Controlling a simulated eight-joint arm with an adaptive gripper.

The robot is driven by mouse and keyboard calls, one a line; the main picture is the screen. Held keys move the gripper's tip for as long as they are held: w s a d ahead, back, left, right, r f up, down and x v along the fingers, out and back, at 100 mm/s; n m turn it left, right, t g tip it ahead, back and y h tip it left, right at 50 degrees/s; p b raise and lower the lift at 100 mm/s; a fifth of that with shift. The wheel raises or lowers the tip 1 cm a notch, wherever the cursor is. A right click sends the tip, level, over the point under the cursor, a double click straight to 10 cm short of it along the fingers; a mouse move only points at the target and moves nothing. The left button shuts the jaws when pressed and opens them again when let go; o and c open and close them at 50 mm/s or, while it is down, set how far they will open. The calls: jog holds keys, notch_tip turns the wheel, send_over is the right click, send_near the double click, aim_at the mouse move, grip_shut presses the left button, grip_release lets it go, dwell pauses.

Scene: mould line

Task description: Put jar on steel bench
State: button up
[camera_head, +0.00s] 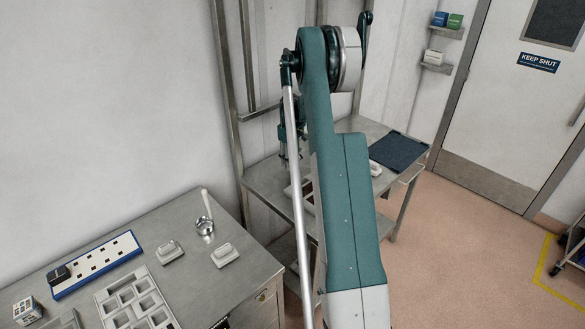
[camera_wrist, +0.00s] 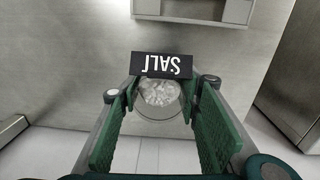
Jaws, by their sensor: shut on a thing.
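In the wrist view a clear glass jar (camera_wrist: 160,93) with pale, lumpy contents and a black label reading SALT, upside down in the picture, sits between the green fingers of my gripper (camera_wrist: 161,100). The fingers are shut on it. In the head view my arm hides much of the middle, and I cannot make out the jar there. Two steel-coloured benches show: a near one (camera_head: 229,288) at lower left and a far one (camera_head: 262,184) behind my arm. A grey metal surface (camera_wrist: 75,65) shows beyond the jar in the wrist view.
The far bench has a dark mat (camera_head: 398,152) at right. A pale tray-like thing (camera_wrist: 195,18) tops the wrist view.

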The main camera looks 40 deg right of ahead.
jog(key=shift+f, duration=0.1)
jog(key=shift+f, duration=1.75)
jog(key=shift+f, duration=0.15)
jog(key=o, duration=0.9)
jog(key=shift+o, duration=0.2)
jog(key=shift+r, duration=0.25)
notch_tip(320, 180, up, 12)
jog(key=shift+a, duration=0.15)
jog(key=shift+f, duration=0.1)
